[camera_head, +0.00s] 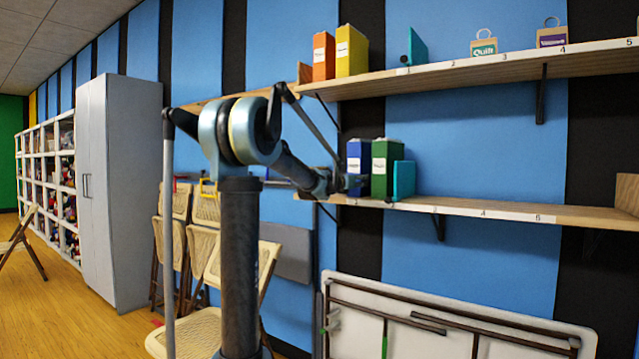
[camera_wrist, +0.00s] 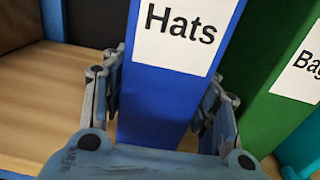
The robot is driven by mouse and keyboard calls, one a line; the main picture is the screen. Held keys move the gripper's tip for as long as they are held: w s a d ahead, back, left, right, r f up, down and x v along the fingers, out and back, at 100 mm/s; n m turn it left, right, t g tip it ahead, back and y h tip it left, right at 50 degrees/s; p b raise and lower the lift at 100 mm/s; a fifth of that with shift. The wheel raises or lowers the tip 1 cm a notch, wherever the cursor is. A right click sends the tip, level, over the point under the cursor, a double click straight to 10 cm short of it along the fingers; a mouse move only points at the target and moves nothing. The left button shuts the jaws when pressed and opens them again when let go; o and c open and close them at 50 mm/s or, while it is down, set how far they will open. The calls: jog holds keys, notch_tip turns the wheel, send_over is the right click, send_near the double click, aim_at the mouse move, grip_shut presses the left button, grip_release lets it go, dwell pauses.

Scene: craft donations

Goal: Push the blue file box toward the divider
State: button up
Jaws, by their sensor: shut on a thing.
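The blue file box (camera_head: 358,158) stands on the lower shelf near its left end. In the wrist view the box (camera_wrist: 160,112) carries a white "Hats" label. My gripper (camera_head: 352,183) reaches in from the left at the box's lower part. In the wrist view its fingers (camera_wrist: 165,80) lie on either side of the box, shut on it. A green file box (camera_head: 384,168) stands just to the right, labelled "Ba…" in the wrist view (camera_wrist: 275,95). A teal upright piece (camera_head: 404,180) stands right of the green box; I cannot tell whether it is the divider.
The lower shelf (camera_head: 500,211) is clear to the right, up to a wooden end piece (camera_head: 627,192). The upper shelf (camera_head: 480,70) holds an orange box (camera_head: 323,57), a yellow box (camera_head: 351,51), a teal piece (camera_head: 417,47) and bags. A folded table (camera_head: 450,318) leans below.

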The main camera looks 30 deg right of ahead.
jog(key=shift+s+d, duration=0.3)
jog(key=shift+s, duration=0.35)
jog(key=shift+s+d, duration=0.3)
jog(key=shift+s, duration=0.35)
jog(key=o, duration=1)
jog(key=shift+v, duration=6.55)
jog(key=shift+w+a, duration=0.2)
